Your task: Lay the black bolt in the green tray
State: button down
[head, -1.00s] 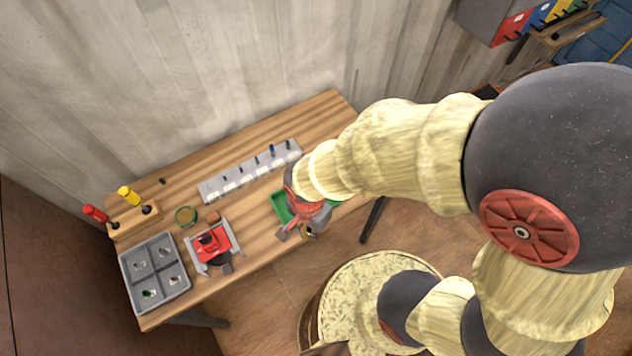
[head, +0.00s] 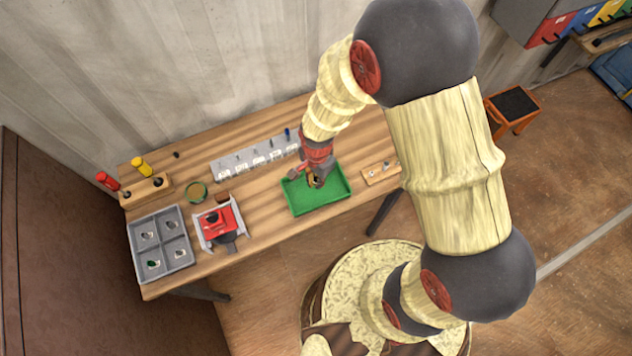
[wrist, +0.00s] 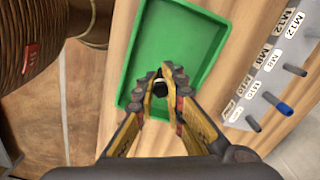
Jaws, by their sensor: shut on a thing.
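The green tray (head: 330,199) lies on the wooden bench, and its floor shows empty in the wrist view (wrist: 178,45). My gripper (head: 316,180) is over the tray. In the wrist view my gripper (wrist: 160,82) is shut on the black bolt (wrist: 159,88), held between the fingertips over the near part of the tray. Only a small dark end of the bolt with a light spot shows; the fingers hide the rest. I cannot tell how high it is above the tray floor.
A grey rack (head: 250,158) with labelled slots and pegs stands behind the tray. A red vise-like fixture (head: 219,222), a grey divided bin (head: 160,243) and a wooden holder with screwdrivers (head: 146,190) are to the left. A small wooden block (head: 380,173) lies right of the tray.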

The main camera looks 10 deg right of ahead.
jog(key=shift+w+f, duration=0.45)
jog(key=shift+f, duration=0.2)
jog(key=shift+w+f, duration=0.15)
jog(key=shift+f, duration=1.4)
jog(key=shift+f, duration=0.1)
jog(key=c, duration=2)
grip_release()
jog(key=shift+o, duration=0.6)
